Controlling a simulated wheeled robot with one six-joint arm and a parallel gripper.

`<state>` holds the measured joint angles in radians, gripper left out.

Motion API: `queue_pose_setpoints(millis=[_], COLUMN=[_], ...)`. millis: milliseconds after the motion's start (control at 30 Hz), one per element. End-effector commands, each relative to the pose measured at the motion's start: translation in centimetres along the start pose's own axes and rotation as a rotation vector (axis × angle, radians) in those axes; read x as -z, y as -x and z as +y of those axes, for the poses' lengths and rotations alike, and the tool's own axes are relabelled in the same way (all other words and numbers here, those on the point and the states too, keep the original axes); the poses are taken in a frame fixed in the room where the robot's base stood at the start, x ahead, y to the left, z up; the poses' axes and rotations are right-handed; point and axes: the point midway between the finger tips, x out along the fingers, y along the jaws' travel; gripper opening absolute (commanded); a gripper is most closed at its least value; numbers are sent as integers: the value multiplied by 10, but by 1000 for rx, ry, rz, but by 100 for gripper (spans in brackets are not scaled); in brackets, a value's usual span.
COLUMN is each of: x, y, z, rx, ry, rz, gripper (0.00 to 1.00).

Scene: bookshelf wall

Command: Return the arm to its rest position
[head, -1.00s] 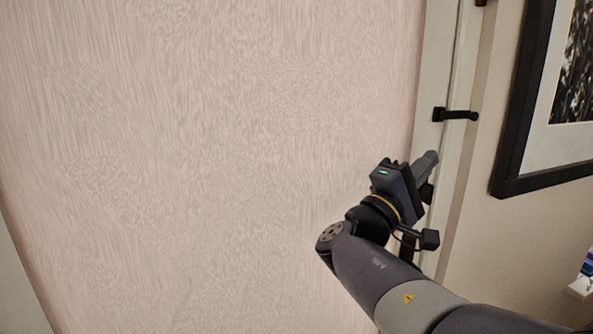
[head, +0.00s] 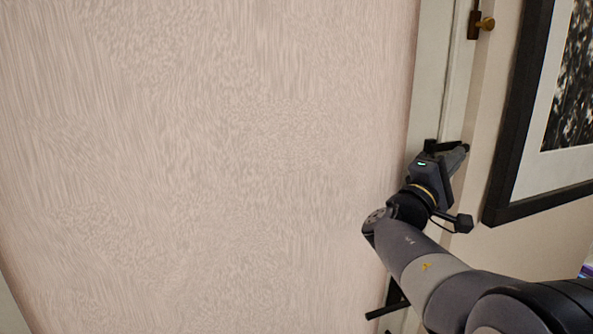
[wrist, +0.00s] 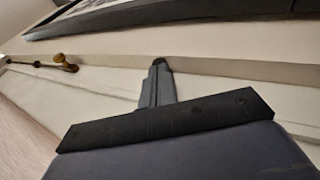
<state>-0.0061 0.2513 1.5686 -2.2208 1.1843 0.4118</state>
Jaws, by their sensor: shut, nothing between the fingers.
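My gripper (head: 460,155) is at the right of the head view, in front of the pale frame strip beside the large light panel. Its fingers point up and to the right, and nothing is held. In the wrist view the shut fingers (wrist: 158,84) stick up from the dark gripper body, against the pale trim. My arm (head: 425,270) reaches in from the lower right, bent at the wrist.
The light textured panel (head: 200,160) fills the left and middle. A black-framed picture (head: 507,150) hangs right of my gripper. A dark bar (head: 388,308) shows below my arm.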

Motion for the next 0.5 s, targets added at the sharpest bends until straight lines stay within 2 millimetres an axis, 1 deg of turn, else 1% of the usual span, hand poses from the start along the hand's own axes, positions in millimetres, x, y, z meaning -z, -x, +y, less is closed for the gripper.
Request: queue_pose_setpoints(millis=[33, 500], x=[0, 1], y=[-2, 2], z=[4, 3], rx=[13, 125], ry=[-2, -27], rz=[2, 1], gripper=[0, 0])
